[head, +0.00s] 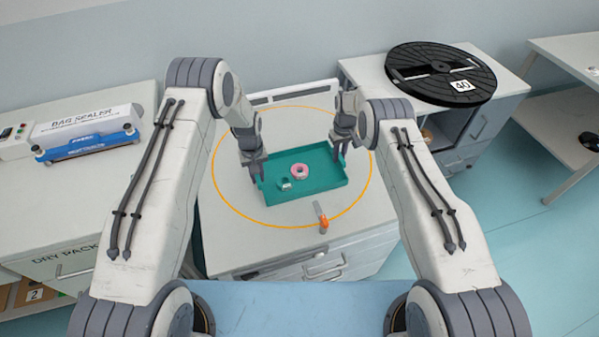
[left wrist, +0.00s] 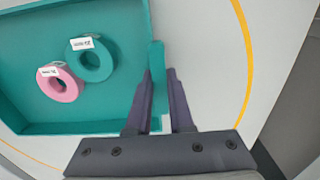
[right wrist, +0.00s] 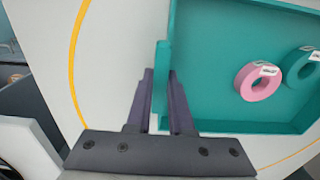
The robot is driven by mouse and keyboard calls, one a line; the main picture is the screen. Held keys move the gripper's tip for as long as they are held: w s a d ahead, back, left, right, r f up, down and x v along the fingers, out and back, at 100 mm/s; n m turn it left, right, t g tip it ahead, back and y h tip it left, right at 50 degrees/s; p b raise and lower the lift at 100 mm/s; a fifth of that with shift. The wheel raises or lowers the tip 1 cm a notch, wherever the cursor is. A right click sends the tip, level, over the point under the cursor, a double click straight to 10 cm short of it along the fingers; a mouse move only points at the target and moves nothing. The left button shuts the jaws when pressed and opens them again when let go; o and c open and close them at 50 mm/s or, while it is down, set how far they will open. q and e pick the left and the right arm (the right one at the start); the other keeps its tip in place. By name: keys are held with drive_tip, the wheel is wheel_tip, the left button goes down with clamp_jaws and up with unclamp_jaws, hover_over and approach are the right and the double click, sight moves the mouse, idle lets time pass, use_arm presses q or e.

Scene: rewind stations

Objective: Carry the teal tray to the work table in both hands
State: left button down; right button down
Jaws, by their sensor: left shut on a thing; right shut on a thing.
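The teal tray (head: 318,186) is over the work table (head: 228,240), within the orange ring marked on its top; I cannot tell whether it touches the surface. It holds a pink ring-shaped roll (head: 299,171) and a teal roll (head: 284,185), both with white tags. My left gripper (head: 256,176) is shut on the tray's left handle, which shows between its fingers in the left wrist view (left wrist: 156,100). My right gripper (head: 340,165) is shut on the right handle, seen in the right wrist view (right wrist: 161,95).
An orange-ended tool (head: 322,217) lies in front of the tray, on the ring line. A bag sealer (head: 88,135) stands on the left counter. A large black reel (head: 455,72) marked 40 lies on the cabinet at right. Blue floor is open at the lower right.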

use_arm(q)
drive_tip(key=shift+r, duration=0.15)
use_arm(e)
drive_tip(key=shift+r, duration=0.2)
